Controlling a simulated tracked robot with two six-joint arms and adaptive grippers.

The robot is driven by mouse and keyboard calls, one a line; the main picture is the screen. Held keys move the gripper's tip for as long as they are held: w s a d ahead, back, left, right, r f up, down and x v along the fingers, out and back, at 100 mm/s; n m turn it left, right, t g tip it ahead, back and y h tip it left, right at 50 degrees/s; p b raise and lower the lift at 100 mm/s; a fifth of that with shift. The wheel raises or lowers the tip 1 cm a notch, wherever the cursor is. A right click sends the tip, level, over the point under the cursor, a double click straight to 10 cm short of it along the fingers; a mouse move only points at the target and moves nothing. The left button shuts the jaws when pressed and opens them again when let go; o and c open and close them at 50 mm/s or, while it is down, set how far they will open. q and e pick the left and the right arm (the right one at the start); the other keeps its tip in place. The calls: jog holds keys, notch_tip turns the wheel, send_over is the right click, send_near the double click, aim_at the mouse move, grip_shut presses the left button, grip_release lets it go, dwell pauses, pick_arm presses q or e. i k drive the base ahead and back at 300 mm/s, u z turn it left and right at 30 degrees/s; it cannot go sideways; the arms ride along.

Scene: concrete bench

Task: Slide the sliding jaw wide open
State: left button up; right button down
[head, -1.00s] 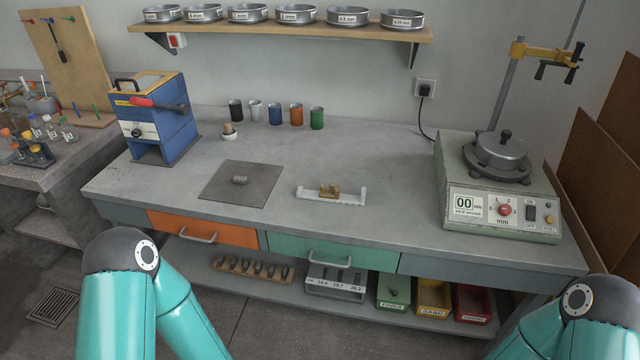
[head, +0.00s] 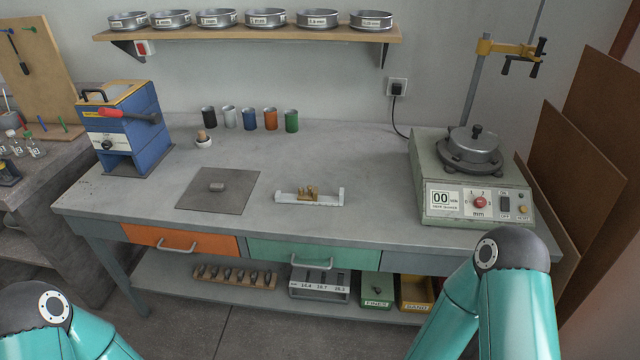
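A small light-grey measuring fixture (head: 330,198) with upright ends lies on the bench, right of the dark mat. A brass-coloured sliding jaw (head: 308,192) sits on it near the middle of its length; the size of its gap is too small to tell. Neither of my grippers is in view. Only teal links of my two arms show at the lower left and lower right, well short of the fixture.
Several coloured cups (head: 270,119) stand behind. A blue press (head: 124,128) is at left, a sieve shaker (head: 470,185) at right. Bench around the fixture is clear. An orange drawer (head: 180,241) and green drawer (head: 300,254) are shut.

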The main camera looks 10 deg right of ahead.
aim_at(309, 196)
jog(key=i, duration=0.85)
